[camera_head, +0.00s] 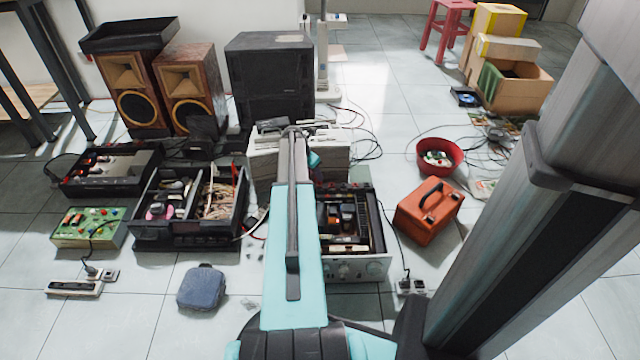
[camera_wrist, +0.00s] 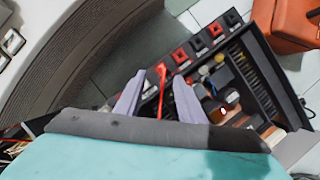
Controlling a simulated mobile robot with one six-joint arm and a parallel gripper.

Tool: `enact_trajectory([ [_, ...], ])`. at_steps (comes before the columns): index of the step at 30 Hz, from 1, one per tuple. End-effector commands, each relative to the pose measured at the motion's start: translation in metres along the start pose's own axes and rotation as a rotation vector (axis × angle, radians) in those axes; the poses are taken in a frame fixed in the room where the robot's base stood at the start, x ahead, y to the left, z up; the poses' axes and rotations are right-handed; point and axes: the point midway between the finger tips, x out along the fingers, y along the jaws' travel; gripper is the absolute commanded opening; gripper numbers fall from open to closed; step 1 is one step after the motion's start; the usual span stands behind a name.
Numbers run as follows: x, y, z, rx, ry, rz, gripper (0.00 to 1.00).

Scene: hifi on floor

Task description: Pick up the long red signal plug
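The long red signal plug (camera_wrist: 161,75) shows in the wrist view as a thin red rod at the socket panel of an opened amplifier (camera_wrist: 262,75). My gripper (camera_wrist: 158,95) is open. Its two pale fingers stand apart, one on each side of the plug in the picture. I cannot tell how deep the plug lies between them, and neither finger clearly touches it. In the head view the amplifier (camera_head: 358,268) stands right of my arm. My fingertips and the plug cannot be made out there.
Red and black sockets (camera_wrist: 197,46) line the amplifier's panel. A grey ribbed round-edged body (camera_wrist: 75,55) fills the wrist view's left. An orange case (camera_head: 430,212) and a red bowl (camera_head: 455,168) stand right of the amplifier. Black open units (camera_head: 150,235) lie left of my arm.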

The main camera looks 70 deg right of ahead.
Motion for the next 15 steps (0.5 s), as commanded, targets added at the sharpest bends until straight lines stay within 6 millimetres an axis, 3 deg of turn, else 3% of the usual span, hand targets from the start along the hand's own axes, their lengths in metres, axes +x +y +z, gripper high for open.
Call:
enact_trajectory([
  [15,0.0073,-0.0001,0.0001,0.0,0.0,0.0,0.36],
])
